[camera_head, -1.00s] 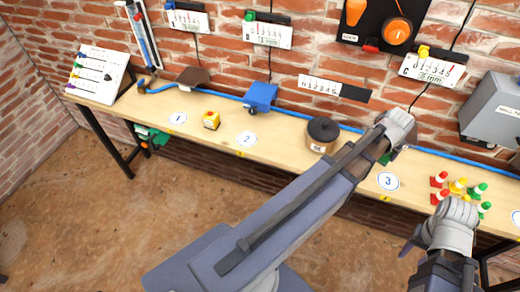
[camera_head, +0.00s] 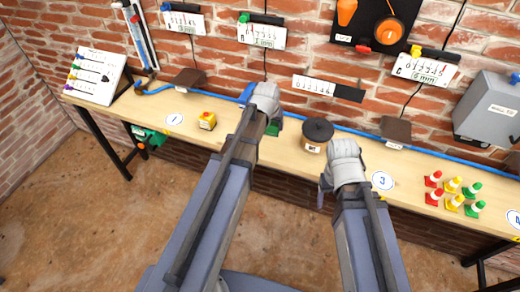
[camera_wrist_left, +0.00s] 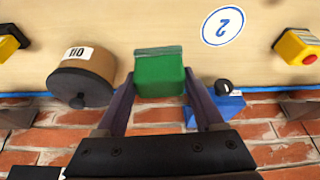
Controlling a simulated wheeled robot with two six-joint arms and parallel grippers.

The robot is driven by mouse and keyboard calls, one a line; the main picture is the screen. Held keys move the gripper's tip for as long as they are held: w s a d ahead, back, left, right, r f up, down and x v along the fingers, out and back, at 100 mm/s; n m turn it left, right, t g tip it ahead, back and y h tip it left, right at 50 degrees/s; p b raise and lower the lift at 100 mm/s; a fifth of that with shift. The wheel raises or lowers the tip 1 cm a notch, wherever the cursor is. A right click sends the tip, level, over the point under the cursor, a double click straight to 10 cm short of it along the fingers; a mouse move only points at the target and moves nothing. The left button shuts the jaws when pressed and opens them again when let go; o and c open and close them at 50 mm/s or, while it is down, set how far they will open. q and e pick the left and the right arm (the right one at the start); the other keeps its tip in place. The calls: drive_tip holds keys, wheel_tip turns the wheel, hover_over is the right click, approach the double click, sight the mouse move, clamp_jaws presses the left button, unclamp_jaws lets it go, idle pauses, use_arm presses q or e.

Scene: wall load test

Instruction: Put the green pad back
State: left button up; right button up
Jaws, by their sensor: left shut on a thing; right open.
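My left gripper (camera_head: 267,108) is shut on the green pad (camera_wrist_left: 159,74), a block between its two fingers in the left wrist view. In the head view only a small green part (camera_head: 273,128) shows below the gripper, over the bench near the blue block (camera_head: 246,94). The blue block (camera_wrist_left: 228,106) is also behind the right-hand finger in the wrist view. My right gripper (camera_head: 343,160) is open near the bench's front edge, between the brown canister (camera_head: 313,144) and the number 3 disc (camera_head: 382,181); its fingertips are mostly hidden.
The wooden bench (camera_head: 225,134) runs along the brick wall. A yellow button box (camera_head: 207,121) stands near the number 1 disc (camera_head: 174,120). Several coloured cones (camera_head: 453,185) stand at right, below a grey box (camera_head: 490,108).

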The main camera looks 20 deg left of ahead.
sight(271, 134)
use_arm(q)
drive_tip(key=shift+w+d+f+m, duration=0.1)
drive_tip(key=shift+w+f+m, duration=0.3)
drive_tip(key=shift+w, duration=0.3)
use_arm(e)
drive_tip(key=shift+o, duration=1.4)
drive_tip(key=shift+f, duration=0.3)
drive_tip(key=shift+o, duration=0.8)
use_arm(q)
wheel_tip(271, 134, down, 10)
drive_tip(key=b, duration=1)
drive_tip(key=shift+d, duration=0.1)
use_arm(e)
wheel_tip(271, 134, down, 10)
use_arm(q)
drive_tip(key=shift+r, duration=0.1)
drive_tip(key=shift+b, duration=0.3)
drive_tip(key=o, duration=1.4)
use_arm(e)
drive_tip(key=shift+f, duration=0.15)
use_arm(q)
drive_tip(key=p+v, duration=1.1)
drive_tip(key=v, duration=0.1)
drive_tip(key=shift+a+r, duration=0.1)
drive_tip(key=shift+a, duration=0.1)
use_arm(e)
wheel_tip(271, 134, up, 11)
drive_tip(key=shift+r, duration=0.2)
